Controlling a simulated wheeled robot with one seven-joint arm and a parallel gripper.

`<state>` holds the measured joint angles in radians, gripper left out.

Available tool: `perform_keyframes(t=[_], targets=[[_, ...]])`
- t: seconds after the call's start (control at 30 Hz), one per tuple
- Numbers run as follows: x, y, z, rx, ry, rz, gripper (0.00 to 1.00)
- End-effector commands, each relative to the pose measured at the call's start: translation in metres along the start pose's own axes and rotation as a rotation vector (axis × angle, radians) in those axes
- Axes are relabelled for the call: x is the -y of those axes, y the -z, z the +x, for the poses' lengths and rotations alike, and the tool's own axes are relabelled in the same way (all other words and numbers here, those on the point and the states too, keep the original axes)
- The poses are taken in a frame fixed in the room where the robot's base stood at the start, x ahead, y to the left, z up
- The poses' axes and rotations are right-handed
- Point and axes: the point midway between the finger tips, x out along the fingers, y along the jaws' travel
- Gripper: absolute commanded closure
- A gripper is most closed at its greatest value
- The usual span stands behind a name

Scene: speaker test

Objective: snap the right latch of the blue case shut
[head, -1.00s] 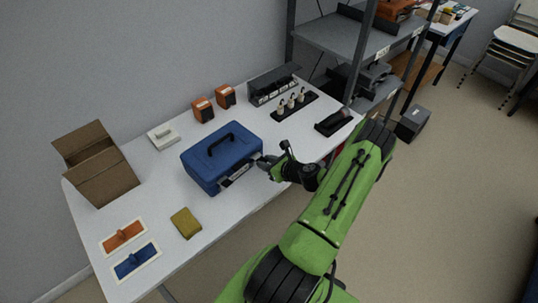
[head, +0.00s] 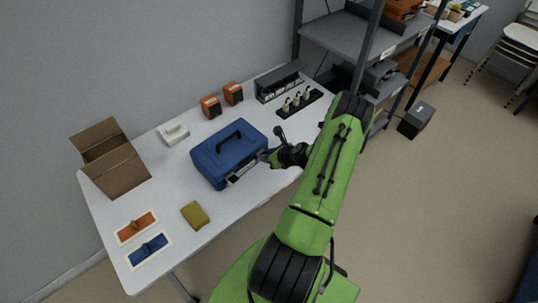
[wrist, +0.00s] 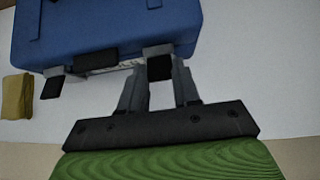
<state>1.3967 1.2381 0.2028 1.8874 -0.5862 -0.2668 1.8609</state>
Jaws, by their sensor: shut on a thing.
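My gripper (head: 270,156) is at the right end of the case's front. In the wrist view my gripper (wrist: 160,72) has its two grey fingers either side of the right latch (wrist: 158,66), a grey plate with a black end, and is shut on it. The left latch (wrist: 52,80) juts from the front edge, clear of the fingers. The exact angle of the right latch is hard to tell.
A mustard-yellow block (head: 195,215) lies in front of the case. An open cardboard box (head: 112,165) stands at the left. Orange boxes (head: 211,106), a white device (head: 173,132) and a black rack (head: 299,103) are behind. A grey shelf (head: 340,35) rises beyond the table.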

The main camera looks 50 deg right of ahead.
Motion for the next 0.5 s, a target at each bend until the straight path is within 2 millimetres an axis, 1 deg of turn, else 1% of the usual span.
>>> perform_keyframes(t=[0.03,0.2,0.43,0.5], targets=[[0.001,-0.0004,-0.0001,0.001,0.003,-0.001,0.67],[0.0005,-0.0003,-0.0001,0.001,0.002,-0.001,0.43],[0.0001,-0.0001,-0.0001,0.001,0.0,-0.001,0.43],[0.0004,-0.0002,-0.0028,0.001,0.001,0.0,0.43]])
